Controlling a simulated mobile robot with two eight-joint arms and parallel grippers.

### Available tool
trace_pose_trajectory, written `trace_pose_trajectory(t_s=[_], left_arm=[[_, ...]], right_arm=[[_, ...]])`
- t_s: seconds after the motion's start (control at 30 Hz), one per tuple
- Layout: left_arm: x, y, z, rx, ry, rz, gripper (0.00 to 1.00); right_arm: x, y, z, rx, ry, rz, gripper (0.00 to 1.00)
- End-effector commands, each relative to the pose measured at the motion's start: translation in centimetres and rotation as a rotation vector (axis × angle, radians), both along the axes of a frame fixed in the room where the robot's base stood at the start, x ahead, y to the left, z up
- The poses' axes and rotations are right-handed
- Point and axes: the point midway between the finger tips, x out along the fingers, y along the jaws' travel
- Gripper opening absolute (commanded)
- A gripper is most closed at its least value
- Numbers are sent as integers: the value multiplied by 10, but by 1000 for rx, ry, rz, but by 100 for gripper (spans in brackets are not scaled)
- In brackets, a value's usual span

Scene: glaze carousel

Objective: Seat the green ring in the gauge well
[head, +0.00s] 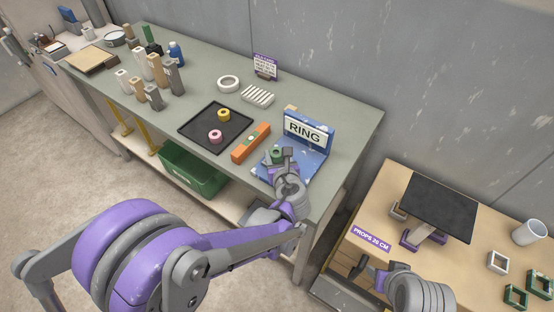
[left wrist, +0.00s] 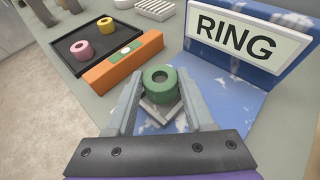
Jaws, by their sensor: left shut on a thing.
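The green ring (left wrist: 160,82) is between the fingertips of my left gripper (left wrist: 163,93), which is shut on it; its hole faces up. In the head view the green ring (head: 277,154) shows at the tip of my left gripper (head: 281,155). Right under the ring is a grey square block (left wrist: 158,113) on the blue gauge base (left wrist: 220,85), which has a RING sign (left wrist: 237,38) at its back. The ring hides the well, and I cannot tell whether it touches the block. My right gripper (head: 372,272) is open and empty by the lower table.
An orange level (head: 251,143) lies left of the gauge. A black tray (head: 190,127) holds a yellow ring (head: 224,115) and a pink ring (head: 215,136). A white ribbed block (head: 257,95) and a white ring (head: 228,83) lie behind. The wooden table (head: 375,205) stands at right.

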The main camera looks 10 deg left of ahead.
Motion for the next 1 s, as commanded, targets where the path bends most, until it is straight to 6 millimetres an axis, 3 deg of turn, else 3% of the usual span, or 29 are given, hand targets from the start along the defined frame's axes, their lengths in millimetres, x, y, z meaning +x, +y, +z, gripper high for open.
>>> trace_pose_trajectory(t_s=[0.13, 0.53, 0.57, 0.7, 1.0], left_arm=[[0, 0, -18, 0, 0, 0, 0], [0, 0, -23, 0, 0, 0, 0], [0, 0, -23, 0, 0, 0, 55], [0, 0, -22, 0, 0, 0, 80], [0, 0, -21, 0, 0, 0, 83]], right_arm=[[-1, 0, -4, 0, 2, 0, 50], [-2, 0, -8, 0, 4, 0, 50], [-2, 0, -8, 0, 4, 0, 50], [-2, 0, -7, 0, 3, 0, 50], [-1, 0, -6, 0, 3, 0, 50]])
